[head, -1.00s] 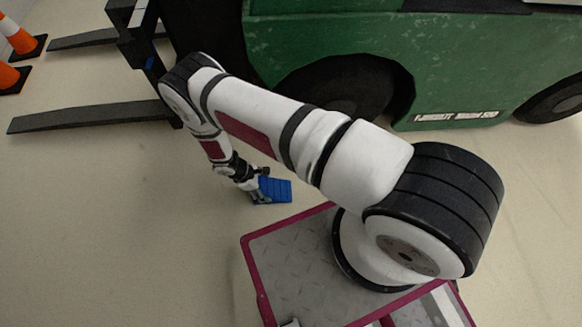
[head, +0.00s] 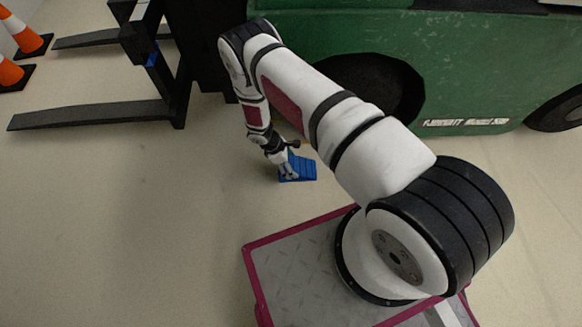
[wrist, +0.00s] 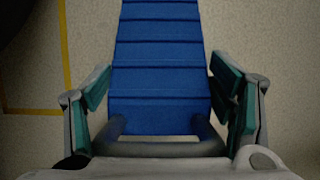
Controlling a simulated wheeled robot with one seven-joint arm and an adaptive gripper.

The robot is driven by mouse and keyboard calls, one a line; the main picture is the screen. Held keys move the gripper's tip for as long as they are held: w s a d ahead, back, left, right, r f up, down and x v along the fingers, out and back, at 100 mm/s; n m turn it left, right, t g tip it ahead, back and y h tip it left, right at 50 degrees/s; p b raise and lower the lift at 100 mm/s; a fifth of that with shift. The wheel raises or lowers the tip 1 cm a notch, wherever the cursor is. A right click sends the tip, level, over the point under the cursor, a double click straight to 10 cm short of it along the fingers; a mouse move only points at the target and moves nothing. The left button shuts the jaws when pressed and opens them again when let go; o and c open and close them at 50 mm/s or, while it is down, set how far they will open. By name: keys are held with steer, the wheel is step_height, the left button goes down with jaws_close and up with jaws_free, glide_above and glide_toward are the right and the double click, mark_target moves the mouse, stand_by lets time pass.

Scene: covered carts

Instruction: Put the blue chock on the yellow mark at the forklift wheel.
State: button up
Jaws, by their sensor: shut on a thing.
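The blue chock (head: 303,170) is ridged and held in my gripper (head: 286,167), low near the floor on the near side of the forklift. The yellow mark (wrist: 66,60) shows as a thin line with a corner at the left of the wrist view, apart from the chock. A dark round edge at the top left there may be the wheel. The green forklift (head: 470,60) stands behind, its front wheel (head: 365,85) partly hidden by my arm.
The forklift's forks (head: 90,115) reach out low to the left. Orange cones (head: 15,75) stand at the far left. The forklift's other wheel (head: 560,108) is at the right. The pale floor (head: 130,220) is clear at the left and front.

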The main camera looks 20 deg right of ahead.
steer(key=f+b, duration=0.2)
steer(key=f, duration=0.1)
steer(key=shift+w+d+f, duration=0.15)
steer(key=shift+d+f, duration=0.05)
steer(key=shift+f, duration=0.1)
steer(key=o, duration=2)
steer(key=p+v, duration=0.4)
steer(key=v, duration=0.7)
steer(key=shift+a+r, duration=0.15)
steer(key=shift+r, duration=0.15)
steer(key=shift+a+r, duration=0.1)
steer(key=shift+r, duration=0.1)
